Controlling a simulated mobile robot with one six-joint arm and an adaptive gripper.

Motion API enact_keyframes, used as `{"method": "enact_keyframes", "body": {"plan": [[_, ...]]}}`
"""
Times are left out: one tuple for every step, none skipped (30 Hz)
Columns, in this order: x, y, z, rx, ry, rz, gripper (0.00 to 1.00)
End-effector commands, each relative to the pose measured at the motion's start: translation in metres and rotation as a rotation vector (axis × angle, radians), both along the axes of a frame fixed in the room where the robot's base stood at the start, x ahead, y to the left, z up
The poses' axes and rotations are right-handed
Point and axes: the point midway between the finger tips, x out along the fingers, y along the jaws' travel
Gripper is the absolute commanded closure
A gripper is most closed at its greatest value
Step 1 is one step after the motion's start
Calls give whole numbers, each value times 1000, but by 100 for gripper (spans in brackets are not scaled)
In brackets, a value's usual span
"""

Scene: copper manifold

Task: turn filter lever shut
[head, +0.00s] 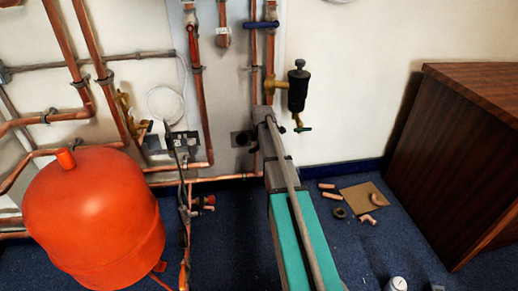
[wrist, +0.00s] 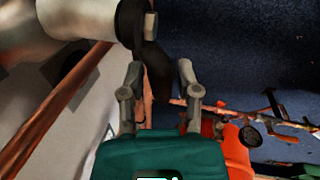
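In the wrist view my gripper (wrist: 158,72) has its two grey fingers apart. A dark, bar-like part (wrist: 152,62) shows between and beyond the fingertips, below a large pale cylinder (wrist: 75,18) with a black end. It may be the filter lever; I cannot tell whether the fingers touch it. In the head view my teal and grey arm reaches up toward the pipes on the wall. The gripper is not clear there, and the arm covers what lies behind it.
A black canister (head: 298,89) with a small green handle (head: 303,129) hangs right of the arm. A blue lever (head: 261,25) sits above. A red vessel (head: 95,215) stands left, a wooden cabinet (head: 455,150) right. Copper fittings and cardboard (head: 362,197) lie on the floor.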

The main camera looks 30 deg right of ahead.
Motion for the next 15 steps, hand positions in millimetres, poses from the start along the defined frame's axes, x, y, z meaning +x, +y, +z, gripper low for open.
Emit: {"method": "enact_keyframes", "body": {"plan": [[0,0,0,0,0,0,76],[0,0,0,0,0,0,82],[0,0,0,0,0,0,89],[0,0,0,0,0,0,95],[0,0,0,0,0,0,100],[0,0,0,0,-1,0,100],[0,0,0,0,-1,0,100],[0,0,0,0,-1,0,100],[0,0,0,0,-1,0,100],[0,0,0,0,-1,0,100],[1,0,0,0,-1,0,100],[1,0,0,0,-1,0,100],[1,-1,0,1,-2,-1,100],[1,-1,0,3,-2,0,100],[1,-1,1,9,-5,-1,100]]}}
